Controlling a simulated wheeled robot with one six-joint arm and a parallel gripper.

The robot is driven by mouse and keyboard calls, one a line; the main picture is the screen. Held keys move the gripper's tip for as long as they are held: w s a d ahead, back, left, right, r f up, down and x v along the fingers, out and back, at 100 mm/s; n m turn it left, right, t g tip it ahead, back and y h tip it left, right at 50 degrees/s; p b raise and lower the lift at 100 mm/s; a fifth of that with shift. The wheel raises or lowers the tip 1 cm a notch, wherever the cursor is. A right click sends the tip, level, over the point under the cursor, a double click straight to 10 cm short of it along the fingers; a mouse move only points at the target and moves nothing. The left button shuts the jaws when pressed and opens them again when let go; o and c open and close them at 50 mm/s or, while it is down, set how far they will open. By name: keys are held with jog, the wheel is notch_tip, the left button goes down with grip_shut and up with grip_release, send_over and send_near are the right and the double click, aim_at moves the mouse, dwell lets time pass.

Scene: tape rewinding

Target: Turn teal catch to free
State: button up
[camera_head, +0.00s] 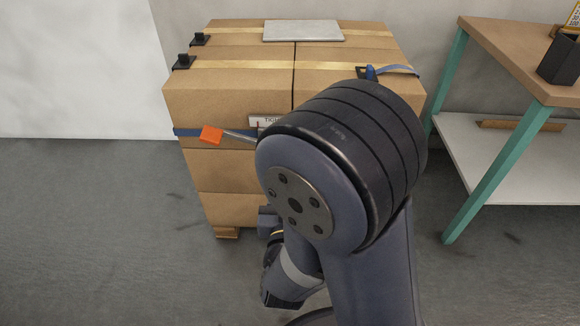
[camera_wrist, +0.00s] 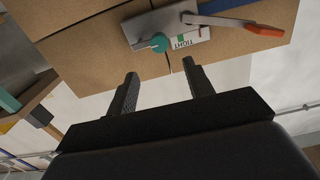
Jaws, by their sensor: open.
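The teal catch (camera_wrist: 159,43) is a small round knob with a short arm on a grey metal plate (camera_wrist: 165,24) fixed to the cardboard stack. A white label (camera_wrist: 188,39) beside it reads TIGHT and has a green mark. A metal lever with an orange handle (camera_wrist: 264,30) runs out from the plate; the orange handle also shows in the head view (camera_head: 211,134). My gripper (camera_wrist: 158,82) is open and empty, its two fingers pointing at the box face and apart from the catch. In the head view my arm hides the catch and the gripper tips.
The cardboard stack (camera_head: 230,102) stands on a wooden pallet, with a blue strap (camera_head: 187,132) across its front. A grey sheet (camera_head: 303,31) lies on top. A wooden-topped bench (camera_head: 519,54) with teal legs stands at the right. Grey floor (camera_head: 90,220) is clear at the left.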

jog(key=w+b, duration=0.1)
jog(key=w, duration=0.9)
jog(key=shift+w+d+b, duration=0.15)
jog(key=shift+w+b, duration=0.2)
jog(key=shift+c, duration=0.4)
jog(key=c, duration=0.9)
